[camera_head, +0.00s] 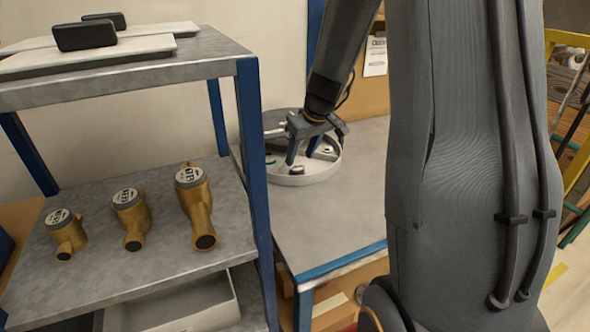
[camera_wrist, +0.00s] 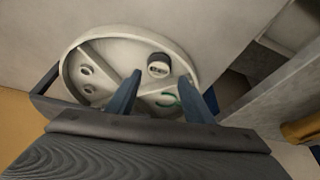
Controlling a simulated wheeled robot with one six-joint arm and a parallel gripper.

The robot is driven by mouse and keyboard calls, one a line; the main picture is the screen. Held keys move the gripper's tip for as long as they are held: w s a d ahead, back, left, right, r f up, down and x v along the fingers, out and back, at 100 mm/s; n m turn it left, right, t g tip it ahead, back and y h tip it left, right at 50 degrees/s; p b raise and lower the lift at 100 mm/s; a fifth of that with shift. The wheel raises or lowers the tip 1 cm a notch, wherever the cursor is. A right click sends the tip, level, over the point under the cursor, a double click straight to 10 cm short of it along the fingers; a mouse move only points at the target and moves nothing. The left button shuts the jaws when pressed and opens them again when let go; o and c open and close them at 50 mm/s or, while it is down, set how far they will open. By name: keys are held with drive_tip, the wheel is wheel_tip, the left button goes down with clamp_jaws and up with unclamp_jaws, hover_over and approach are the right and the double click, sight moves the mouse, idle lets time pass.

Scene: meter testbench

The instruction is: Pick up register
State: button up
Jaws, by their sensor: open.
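A small round register (camera_wrist: 158,65) with a dark side and a pale face lies in a round, light-grey divided tray (camera_wrist: 190,62). In the head view a small dark piece, likely the register (camera_head: 297,169), shows inside the tray (camera_head: 310,179) on the bench. My gripper (camera_head: 302,157) is over the tray, pointing down, with its fingers apart and nothing between them. In the wrist view my gripper (camera_wrist: 160,79) has its fingertips on either side of the register's position in the picture, slightly nearer the camera. Whether the fingers are level with the register cannot be told.
The tray also holds a green ring (camera_wrist: 168,100) and small round fittings (camera_wrist: 86,70) in other compartments. A metal shelf (camera_head: 165,232) with brass meters (camera_head: 197,205) stands left, its blue post (camera_head: 254,150) close to the tray. The grey bench (camera_head: 340,215) is clear in front.

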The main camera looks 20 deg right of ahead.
sight(297, 167)
drive_tip(key=shift+p+x, duration=0.6)
drive_tip(key=shift+x, duration=1.95)
drive_tip(key=shift+s+d, duration=0.15)
drive_tip(key=c, duration=0.8)
